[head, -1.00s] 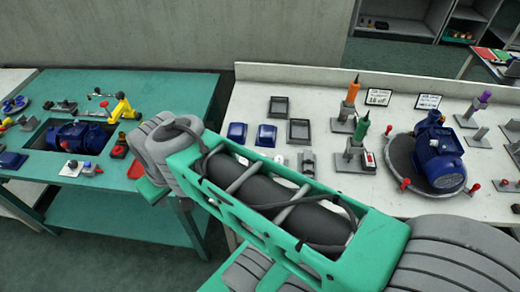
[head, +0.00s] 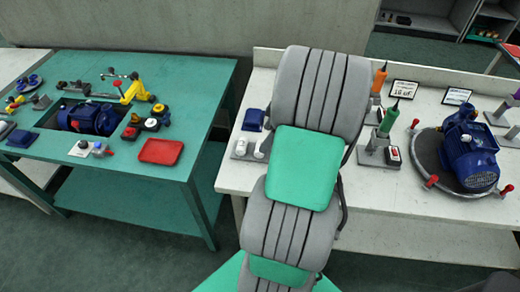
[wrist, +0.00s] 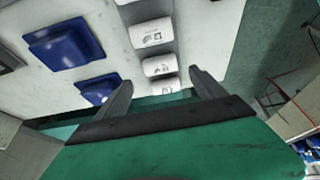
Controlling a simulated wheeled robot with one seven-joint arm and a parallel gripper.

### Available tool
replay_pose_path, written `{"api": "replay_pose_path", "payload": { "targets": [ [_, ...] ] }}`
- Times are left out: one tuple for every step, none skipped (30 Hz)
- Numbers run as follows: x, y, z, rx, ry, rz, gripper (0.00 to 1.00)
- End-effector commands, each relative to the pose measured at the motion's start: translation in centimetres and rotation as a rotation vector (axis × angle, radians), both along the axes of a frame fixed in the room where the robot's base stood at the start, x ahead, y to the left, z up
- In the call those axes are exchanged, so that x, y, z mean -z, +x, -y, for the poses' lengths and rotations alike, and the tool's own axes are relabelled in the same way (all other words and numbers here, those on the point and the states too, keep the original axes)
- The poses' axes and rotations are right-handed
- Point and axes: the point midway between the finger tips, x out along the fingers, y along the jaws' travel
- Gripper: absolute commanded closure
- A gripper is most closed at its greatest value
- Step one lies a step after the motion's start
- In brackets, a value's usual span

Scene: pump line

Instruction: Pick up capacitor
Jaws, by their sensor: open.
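Three white labelled cylinders, which look like capacitors, lie in a row in a grey holder in the wrist view: the far one (wrist: 152,34), the middle one (wrist: 160,66) and the near one (wrist: 165,87). My gripper (wrist: 160,78) is open and empty, with its fingers on either side of the near end of the row. I cannot tell its height above them. In the head view, white cylinders (head: 240,147) show at the white bench's front left; my arm hides the gripper there.
Blue covers (wrist: 65,43) lie left of the cylinders in the wrist view. The white bench (head: 420,205) also bears an orange tool (head: 380,79), a green tool (head: 389,118) and a blue pump (head: 468,152). A green bench (head: 140,185) with a red tray (head: 161,151) stands left.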

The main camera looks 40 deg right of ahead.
Motion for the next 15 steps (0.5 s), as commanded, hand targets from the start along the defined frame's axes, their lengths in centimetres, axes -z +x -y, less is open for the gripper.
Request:
{"api": "replay_pose_path", "payload": {
  "targets": [
    [0.6, 0.1, -0.4, -0.001, 0.005, -0.002, 0.20],
    [1.2, 0.2, -0.5, 0.001, 0.005, -0.004, 0.20],
    [1.9, 0.4, -0.8, -0.001, 0.005, -0.004, 0.20],
    [2.4, 0.6, -0.9, -0.001, 0.004, -0.003, 0.20],
    [2.9, 0.8, -1.0, 0.000, 0.004, -0.003, 0.20],
    [3.5, 1.0, -1.1, 0.000, 0.004, -0.003, 0.20],
    [3.8, 1.1, -1.2, 0.000, 0.002, -0.002, 0.20],
    [4.1, 1.1, -1.2, 0.000, 0.001, -0.002, 0.20],
    [4.2, 1.2, -1.2, 0.001, 0.000, -0.002, 0.20],
    [4.3, 1.2, -1.2, 0.001, 0.000, -0.001, 0.20],
    [4.3, 1.2, -1.2, 0.001, -0.001, 0.000, 0.20],
    [4.3, 1.2, -1.2, 0.002, -0.001, -0.001, 0.20],
    [4.3, 1.2, -1.2, 0.002, -0.001, -0.001, 0.20],
    [4.3, 1.2, -1.2, 0.002, -0.001, -0.001, 0.20],
    [4.3, 1.2, -1.2, 0.002, 0.000, -0.001, 0.21]
  ]
}}
